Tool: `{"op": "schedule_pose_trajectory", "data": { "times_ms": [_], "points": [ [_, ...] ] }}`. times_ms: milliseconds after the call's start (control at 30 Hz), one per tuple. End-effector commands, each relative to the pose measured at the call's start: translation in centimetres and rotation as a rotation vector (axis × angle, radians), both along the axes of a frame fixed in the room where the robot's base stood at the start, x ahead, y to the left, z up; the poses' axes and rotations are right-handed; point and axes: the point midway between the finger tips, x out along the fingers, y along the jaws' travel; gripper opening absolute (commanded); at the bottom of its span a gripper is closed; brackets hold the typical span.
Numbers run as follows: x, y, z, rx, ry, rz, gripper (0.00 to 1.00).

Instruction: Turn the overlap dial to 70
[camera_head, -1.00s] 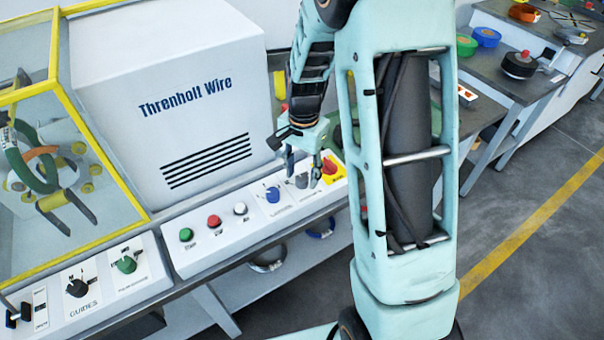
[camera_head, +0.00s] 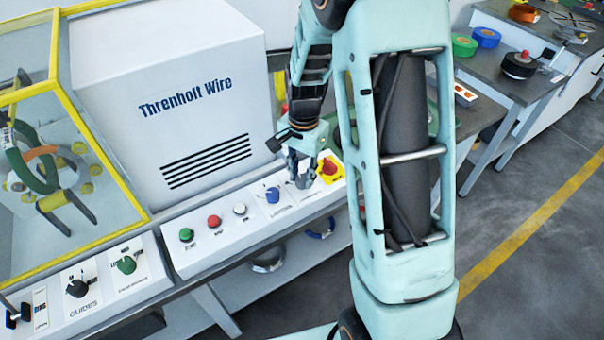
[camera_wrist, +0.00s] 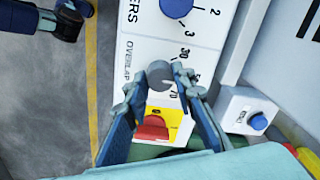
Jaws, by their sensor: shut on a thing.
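The overlap dial is a grey knob (camera_wrist: 160,75) on the white control panel (camera_wrist: 137,55), with the printed word OVERLAP beside it and scale marks including 30 and 70 in the wrist view. My gripper (camera_wrist: 157,83) is over the knob, with its two fingertips on either side of it, shut on it. In the head view my gripper (camera_head: 300,180) reaches down to the panel between the blue knob and the red switch. The knob is mostly hidden there. Its exact pointer setting cannot be read.
A blue knob (camera_head: 272,195) sits just left of the dial, and a red switch on a yellow plate (camera_head: 329,167) just right. White, red and green buttons (camera_head: 186,234) lie further left. The machine housing (camera_head: 170,90) stands behind the panel.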

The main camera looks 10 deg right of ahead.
Motion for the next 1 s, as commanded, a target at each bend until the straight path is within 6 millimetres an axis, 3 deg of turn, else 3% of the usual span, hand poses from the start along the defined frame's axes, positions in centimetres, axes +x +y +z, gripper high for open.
{"op": "schedule_pose_trajectory", "data": {
  "times_ms": [267,1000],
  "points": [
    [0.02,0.01,0.09,-0.001,-0.001,-0.133,0.0],
    [-0.03,0.04,0.27,-0.003,0.0,-0.795,0.0]
  ]
}}
